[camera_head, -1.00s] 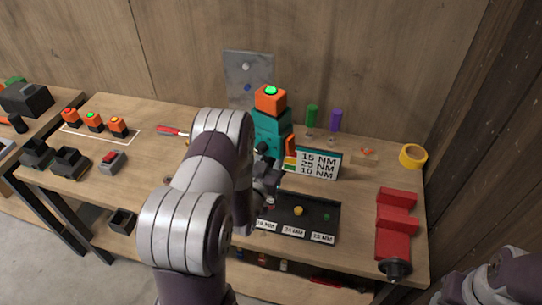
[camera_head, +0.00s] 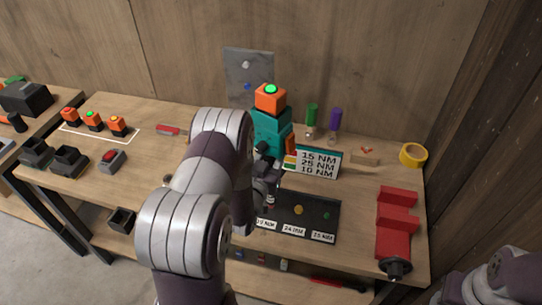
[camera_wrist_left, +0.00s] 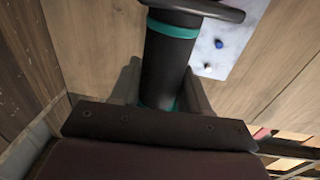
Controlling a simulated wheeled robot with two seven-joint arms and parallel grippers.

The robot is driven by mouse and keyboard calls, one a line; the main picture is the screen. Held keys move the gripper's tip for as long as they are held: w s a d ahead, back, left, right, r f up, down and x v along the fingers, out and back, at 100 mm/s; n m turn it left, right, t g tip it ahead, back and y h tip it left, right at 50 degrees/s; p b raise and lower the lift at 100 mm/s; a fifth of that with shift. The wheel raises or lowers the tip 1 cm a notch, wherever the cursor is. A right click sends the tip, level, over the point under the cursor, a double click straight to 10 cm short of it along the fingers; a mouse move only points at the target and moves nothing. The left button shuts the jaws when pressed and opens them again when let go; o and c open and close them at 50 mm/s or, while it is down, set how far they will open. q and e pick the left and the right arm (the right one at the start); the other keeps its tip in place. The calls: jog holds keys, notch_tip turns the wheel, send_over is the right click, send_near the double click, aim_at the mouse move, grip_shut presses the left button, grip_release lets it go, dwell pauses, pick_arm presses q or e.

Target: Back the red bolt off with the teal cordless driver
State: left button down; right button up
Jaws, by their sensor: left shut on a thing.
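The teal cordless driver (camera_head: 268,130) stands roughly upright, its orange battery with a green top (camera_head: 270,97) uppermost. My left gripper (camera_head: 266,165) is shut on its dark grip (camera_wrist_left: 170,65), which has teal bands and lies between the two fingers in the left wrist view. My left arm hides much of the driver's lower part. A small red spot, perhaps the red bolt (camera_head: 270,200), shows at the left of the black tray (camera_head: 318,222), beside my gripper. I cannot tell whether the driver touches it. My right gripper is out of view; only part of that arm shows.
A torque sign (camera_head: 318,163) stands behind the tray, which also has a yellow bolt (camera_head: 298,209) and a green bolt (camera_head: 326,215). Green (camera_head: 312,114) and purple (camera_head: 335,119) tools stand behind.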

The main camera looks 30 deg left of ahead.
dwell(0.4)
pick_arm(q)
jog(key=shift+f+b, duration=0.4)
jog(key=shift+b, duration=0.05)
jog(key=shift+f+b, duration=0.75)
jog(key=shift+f, duration=0.05)
